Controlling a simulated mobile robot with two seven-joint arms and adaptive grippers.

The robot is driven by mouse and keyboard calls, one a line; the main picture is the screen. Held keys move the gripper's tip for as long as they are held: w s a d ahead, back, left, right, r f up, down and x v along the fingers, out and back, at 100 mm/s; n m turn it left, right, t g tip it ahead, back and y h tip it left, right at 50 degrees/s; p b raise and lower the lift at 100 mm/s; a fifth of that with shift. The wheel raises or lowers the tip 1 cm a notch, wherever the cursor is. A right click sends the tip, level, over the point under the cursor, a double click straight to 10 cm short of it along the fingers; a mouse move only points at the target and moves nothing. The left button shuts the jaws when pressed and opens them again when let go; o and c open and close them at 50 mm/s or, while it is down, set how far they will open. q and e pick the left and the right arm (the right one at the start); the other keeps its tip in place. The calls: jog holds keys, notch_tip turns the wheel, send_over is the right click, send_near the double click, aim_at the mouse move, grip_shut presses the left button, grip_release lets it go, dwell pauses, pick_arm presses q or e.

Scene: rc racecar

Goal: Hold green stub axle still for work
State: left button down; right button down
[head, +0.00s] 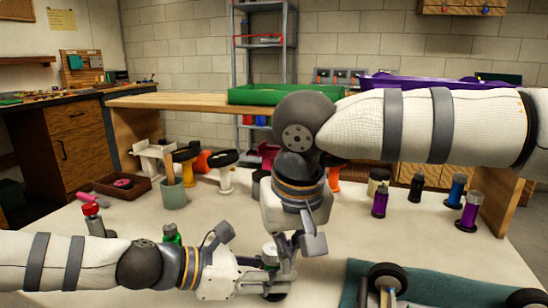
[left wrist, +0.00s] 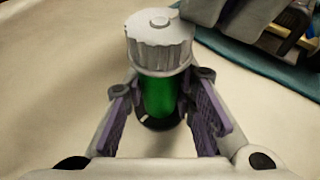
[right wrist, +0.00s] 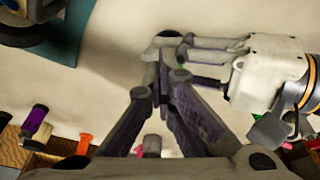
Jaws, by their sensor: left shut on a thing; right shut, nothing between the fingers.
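The green stub axle (left wrist: 158,95) stands upright between my left gripper's fingers (left wrist: 165,112) in the left wrist view. It is a green cylinder with a pale ribbed cap and a dark base. In the head view its cap (head: 270,249) shows, and the fingers hide most of its body. My left gripper (head: 277,275) is shut on it, low over the table. My right gripper (head: 290,258) points down just beside it, shut and empty. In the right wrist view my right fingertips (right wrist: 162,85) are close to the left gripper's fingers (right wrist: 190,58); whether they touch I cannot tell.
A teal mat (head: 440,285) with wheeled car parts lies at front right. Purple bottles (head: 470,211) and a blue one (head: 457,190) stand at right. A red-capped bottle (head: 93,219) and another green item (head: 171,234) are near my left arm. A brown tray (head: 122,186) sits at back left.

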jog(key=shift+s+a+f, duration=0.15)
jog(key=shift+f, duration=0.1)
dwell(0.3)
jog(key=shift+s+a, duration=0.25)
jog(key=shift+a, duration=0.95)
jog(key=shift+w, duration=0.1)
jog(key=shift+s+a+r, duration=0.1)
jog(key=shift+s, duration=0.25)
notch_tip(320, 180, up, 6)
send_over(269, 260)
jog(key=s, duration=0.3)
jog(key=shift+r, duration=0.1)
